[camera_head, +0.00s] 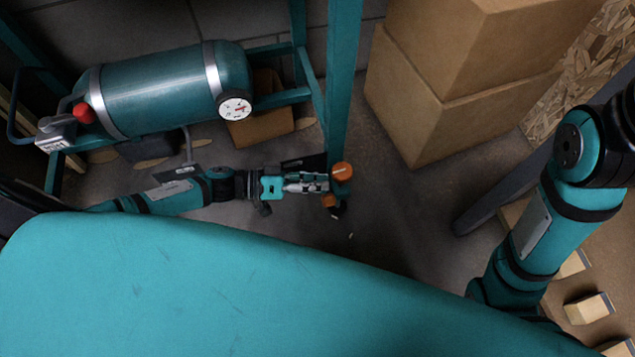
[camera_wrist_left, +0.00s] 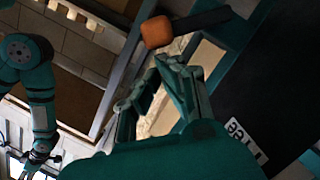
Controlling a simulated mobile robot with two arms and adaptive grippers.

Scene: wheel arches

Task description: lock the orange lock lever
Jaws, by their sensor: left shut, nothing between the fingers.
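The lock lever has an orange knob (camera_head: 342,171) beside the foot of a teal post in the head view. In the left wrist view the lever (camera_wrist_left: 200,21) is a dark bar with a blocky orange end at the upper middle. My left gripper (camera_head: 325,186) reaches in from the left and is shut and empty. Its fingertips (camera_wrist_left: 157,68) are just short of the orange end, with a small gap in the wrist view. A second, smaller orange part (camera_head: 328,200) shows just below the fingertips; I cannot tell what it is. My right gripper (camera_wrist_left: 38,158) is small and unclear.
A teal tank (camera_head: 165,88) with a gauge (camera_head: 235,107) stands on a frame at the left. The teal post (camera_head: 343,75) rises close to the gripper. Cardboard boxes (camera_head: 395,90) are stacked behind right. Bare floor (camera_head: 405,205) lies right of the lever.

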